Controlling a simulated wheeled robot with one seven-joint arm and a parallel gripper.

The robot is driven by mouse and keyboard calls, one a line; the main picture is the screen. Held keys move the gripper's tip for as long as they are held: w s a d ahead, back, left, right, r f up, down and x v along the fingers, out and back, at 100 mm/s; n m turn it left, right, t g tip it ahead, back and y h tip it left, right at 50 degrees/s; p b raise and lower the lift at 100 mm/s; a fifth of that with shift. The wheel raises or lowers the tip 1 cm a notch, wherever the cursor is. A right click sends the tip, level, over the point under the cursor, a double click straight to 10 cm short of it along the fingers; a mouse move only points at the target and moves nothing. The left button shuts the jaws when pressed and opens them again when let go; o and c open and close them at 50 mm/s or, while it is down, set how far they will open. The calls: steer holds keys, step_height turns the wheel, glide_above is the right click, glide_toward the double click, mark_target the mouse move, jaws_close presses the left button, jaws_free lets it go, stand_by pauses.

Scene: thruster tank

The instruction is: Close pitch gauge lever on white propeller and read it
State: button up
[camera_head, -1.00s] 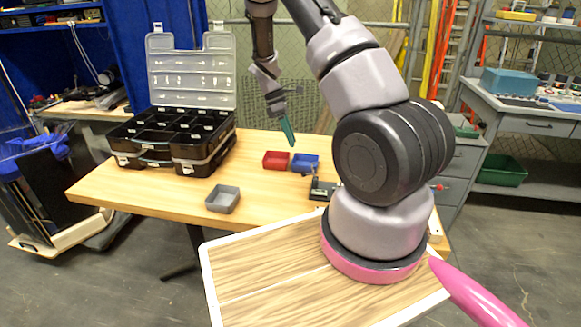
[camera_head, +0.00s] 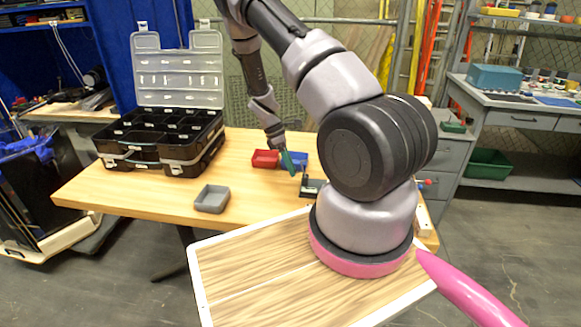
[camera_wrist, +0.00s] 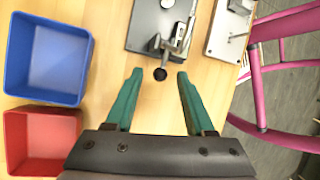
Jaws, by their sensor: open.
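The gauge is a dark grey plate device (camera_wrist: 148,25) at the top of the wrist view, with a metal lever (camera_wrist: 182,40) and a black knob (camera_wrist: 160,74) at its near end. In the head view, the gauge (camera_head: 311,189) stands on the wooden table, partly hidden by my arm. My gripper (camera_wrist: 155,73) has teal fingers spread apart, with the knob showing between their tips and no visible contact. It also shows in the head view (camera_head: 288,163), just above and left of the gauge. I cannot make out a white propeller or any reading.
A blue bin (camera_wrist: 47,58) and a red bin (camera_wrist: 40,140) lie left of my gripper. A white plate with hardware (camera_wrist: 226,30) sits right of the gauge. A grey tray (camera_head: 211,199) and an open black organizer case (camera_head: 160,140) stand further left on the table.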

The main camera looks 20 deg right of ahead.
jaws_close()
stand_by(1.4)
